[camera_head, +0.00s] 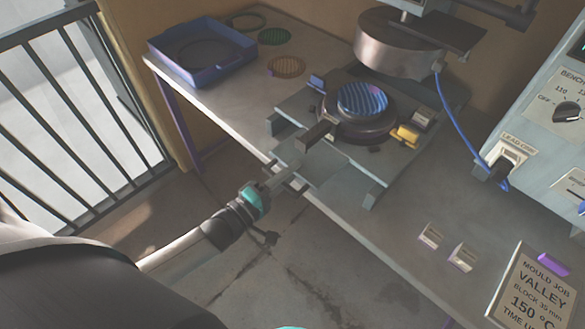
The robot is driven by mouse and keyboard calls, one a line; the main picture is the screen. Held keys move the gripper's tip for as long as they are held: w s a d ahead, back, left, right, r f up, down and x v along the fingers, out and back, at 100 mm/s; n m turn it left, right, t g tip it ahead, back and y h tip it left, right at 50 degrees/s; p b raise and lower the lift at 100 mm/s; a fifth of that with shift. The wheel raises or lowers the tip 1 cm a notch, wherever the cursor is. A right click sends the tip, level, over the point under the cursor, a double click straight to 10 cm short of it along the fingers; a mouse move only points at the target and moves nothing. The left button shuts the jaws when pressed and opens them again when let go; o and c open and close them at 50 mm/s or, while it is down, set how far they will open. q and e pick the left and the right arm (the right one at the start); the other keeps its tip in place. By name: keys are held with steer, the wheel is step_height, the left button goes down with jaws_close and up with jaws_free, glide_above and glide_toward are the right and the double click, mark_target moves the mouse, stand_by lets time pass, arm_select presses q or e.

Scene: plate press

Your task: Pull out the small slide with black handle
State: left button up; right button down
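A press base (372,186) stands at the table's front edge, with a dark round platen (357,127) and a blue ribbed disc (362,99) on it. A dark bar-shaped handle (318,132) sticks out from the platen toward the front left. A flat grey plate (322,164) lies in front of it; whether this is the small slide is unclear. My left gripper (288,173) is at the front edge of the base, just short of the dark handle's near end. Its fingers are small and partly merge with the grey metal, so grip and contact are unclear.
The upper press head (397,43) hangs above and behind the platen. A control box (540,125) with a blue cable stands right. Small blocks (430,236) and a job sign (533,291) are at front right.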

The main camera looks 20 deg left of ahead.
arm_select(q)
steer(key=o, duration=0.3)
steer(key=shift+f, duration=0.3)
steer(key=shift+o, duration=0.2)
steer(key=shift+r, duration=0.1)
steer(key=shift+r, duration=0.1)
steer(key=p+v, duration=0.1)
steer(key=v, duration=1.4)
steer(key=shift+s, duration=0.15)
